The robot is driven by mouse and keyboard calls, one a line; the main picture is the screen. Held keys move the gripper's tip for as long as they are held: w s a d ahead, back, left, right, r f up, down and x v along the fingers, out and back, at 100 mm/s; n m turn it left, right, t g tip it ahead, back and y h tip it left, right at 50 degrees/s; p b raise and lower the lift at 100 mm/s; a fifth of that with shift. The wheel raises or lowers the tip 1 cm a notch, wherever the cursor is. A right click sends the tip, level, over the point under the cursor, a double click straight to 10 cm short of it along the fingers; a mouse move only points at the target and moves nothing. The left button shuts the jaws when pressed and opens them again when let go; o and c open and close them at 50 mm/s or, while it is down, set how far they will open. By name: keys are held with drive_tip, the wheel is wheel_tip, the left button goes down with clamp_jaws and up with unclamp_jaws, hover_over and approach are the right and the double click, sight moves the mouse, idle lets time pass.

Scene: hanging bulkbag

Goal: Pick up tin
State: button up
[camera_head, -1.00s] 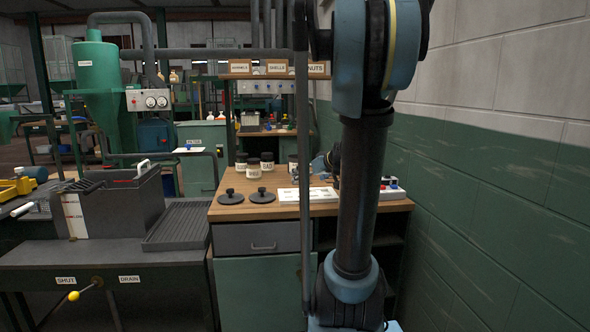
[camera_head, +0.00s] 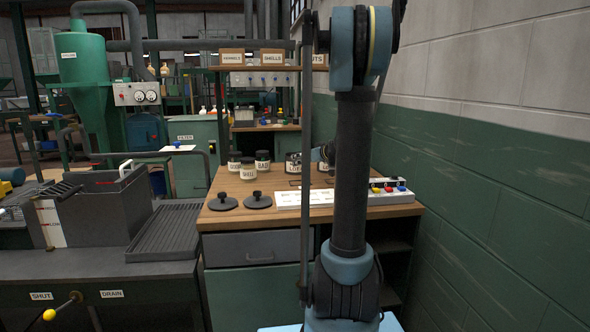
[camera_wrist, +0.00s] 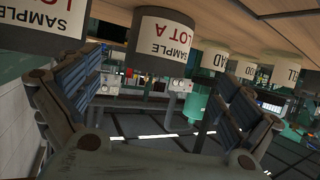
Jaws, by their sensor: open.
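My gripper is open and empty. A second "SAMPLE LOT" tin (camera_wrist: 42,18) is at the upper left, partly cut off. In the head view, one lot tin (camera_head: 293,161) stands on the bench beside my arm, which hides much of that area. Tins labelled GOOD (camera_head: 234,163), SHELL (camera_head: 248,169) and BAD (camera_head: 263,161) stand to its left.
The wooden bench (camera_head: 225,189) also holds two black knobbed lids (camera_head: 222,203) (camera_head: 258,201) and a white strip (camera_head: 293,198). A button box (camera_head: 392,196) stands at its right, near the wall (camera_head: 480,180). A dark ribbed tray (camera_head: 168,235) lies at the left.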

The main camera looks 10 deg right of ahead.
sight(289, 169)
drive_tip(key=x, duration=0.5)
drive_tip(key=shift+w+a+f, duration=0.15)
drive_tip(key=shift+w+a, duration=0.1)
drive_tip(key=shift+x, duration=3.3)
drive_tip(key=shift+d+f, duration=0.1)
drive_tip(key=shift+d, duration=0.1)
drive_tip(key=c, duration=1.3)
